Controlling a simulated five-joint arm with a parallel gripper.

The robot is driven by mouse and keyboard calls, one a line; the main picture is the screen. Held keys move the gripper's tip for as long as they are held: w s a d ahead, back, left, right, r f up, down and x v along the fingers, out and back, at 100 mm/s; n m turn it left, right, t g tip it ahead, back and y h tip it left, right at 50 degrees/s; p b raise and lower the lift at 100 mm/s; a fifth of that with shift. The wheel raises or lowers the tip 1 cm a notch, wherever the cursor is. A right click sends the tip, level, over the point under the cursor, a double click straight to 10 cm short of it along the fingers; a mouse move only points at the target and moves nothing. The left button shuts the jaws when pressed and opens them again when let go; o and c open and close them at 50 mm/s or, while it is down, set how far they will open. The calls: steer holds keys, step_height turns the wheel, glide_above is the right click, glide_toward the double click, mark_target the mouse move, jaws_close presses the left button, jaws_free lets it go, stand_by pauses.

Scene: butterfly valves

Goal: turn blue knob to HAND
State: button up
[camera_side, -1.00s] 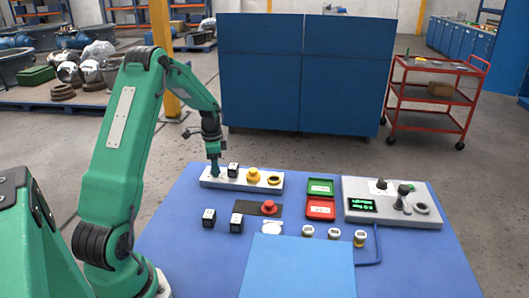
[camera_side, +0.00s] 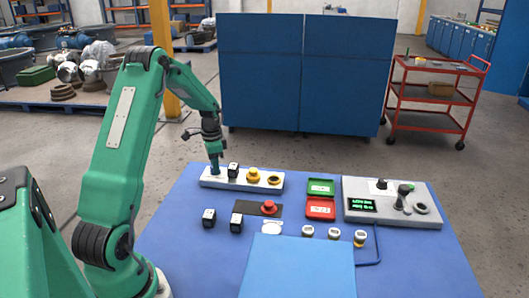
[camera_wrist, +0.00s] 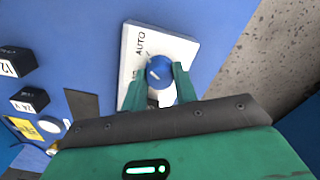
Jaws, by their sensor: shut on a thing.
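The blue knob (camera_wrist: 158,70) sits on a white panel (camera_wrist: 180,47) in the wrist view. Its pale mark seems to point up and left, near the word AUTO. Another label lies below AUTO beside the knob, partly hidden and unreadable. My gripper (camera_wrist: 157,80) is shut on the knob, with one green finger on each side. In the side view my gripper (camera_side: 215,166) points down at the left end of the white panel (camera_side: 208,182), where the fingers hide most of the knob. I cannot see the word HAND.
A black block (camera_side: 233,170), a yellow button (camera_side: 253,175) and a dark yellow-rimmed ring (camera_side: 273,180) stand along the panel. In front are two black blocks and a red button (camera_side: 269,208). A grey control box (camera_side: 390,213) stands at right.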

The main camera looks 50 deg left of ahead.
steer(key=n, duration=0.7)
steer(key=shift+n, duration=0.4)
steer(key=n, duration=0.7)
steer(key=o, duration=1)
steer(key=shift+c, duration=0.2)
steer(key=shift+r, duration=0.15)
steer(key=shift+r, duration=3.8)
